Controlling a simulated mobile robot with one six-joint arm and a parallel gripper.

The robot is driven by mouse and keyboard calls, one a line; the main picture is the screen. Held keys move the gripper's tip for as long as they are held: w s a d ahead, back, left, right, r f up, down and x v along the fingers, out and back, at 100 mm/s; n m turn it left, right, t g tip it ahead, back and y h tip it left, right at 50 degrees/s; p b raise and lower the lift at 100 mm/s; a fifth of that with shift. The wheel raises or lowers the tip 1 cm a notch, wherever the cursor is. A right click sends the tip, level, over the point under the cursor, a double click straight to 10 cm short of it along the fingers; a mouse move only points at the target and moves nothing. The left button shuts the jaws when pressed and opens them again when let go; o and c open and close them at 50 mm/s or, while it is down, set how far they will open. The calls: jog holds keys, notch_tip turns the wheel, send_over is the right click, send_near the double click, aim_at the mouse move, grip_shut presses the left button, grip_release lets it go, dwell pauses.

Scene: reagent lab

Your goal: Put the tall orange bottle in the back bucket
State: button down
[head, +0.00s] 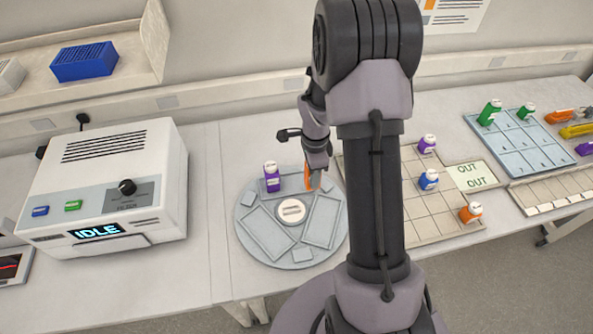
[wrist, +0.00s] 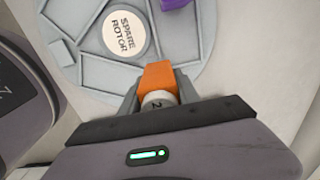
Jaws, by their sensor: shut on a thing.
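My gripper (head: 312,172) is shut on the tall orange bottle (wrist: 158,74), with its white cap towards my gripper. In the head view the orange bottle (head: 308,178) is partly hidden by my gripper, over the back right part of the grey round spare rotor (head: 243,222). In the wrist view the bottle is over the rotor's (wrist: 190,45) edge; I cannot tell whether it touches it. A purple bottle (head: 271,178) stands at the rotor's back left.
A white machine (head: 105,180) reading IDLE stands at left. Right of the rotor, a beige grid tray (head: 412,210) holds a purple bottle (head: 427,143), a blue bottle (head: 429,180) and another orange bottle (head: 470,212). A blue rack (head: 520,150) with green bottles lies farther right.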

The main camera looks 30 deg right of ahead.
jog(key=w, duration=0.1)
jog(key=w+a, duration=0.1)
jog(key=w, duration=0.2)
jog(key=shift+w+a+f, duration=0.25)
jog(key=shift+w+a, duration=0.1)
jog(key=f, duration=0.3)
jog(key=shift+w+f, duration=0.3)
jog(key=shift+w, duration=0.05)
jog(key=shift+s+a+b, duration=0.1)
jog(key=shift+b, duration=0.3)
jog(key=shift+f, duration=0.2)
jog(key=c, duration=0.9)
grip_release()
jog(key=shift+r, duration=0.1)
jog(key=shift+r, duration=0.1)
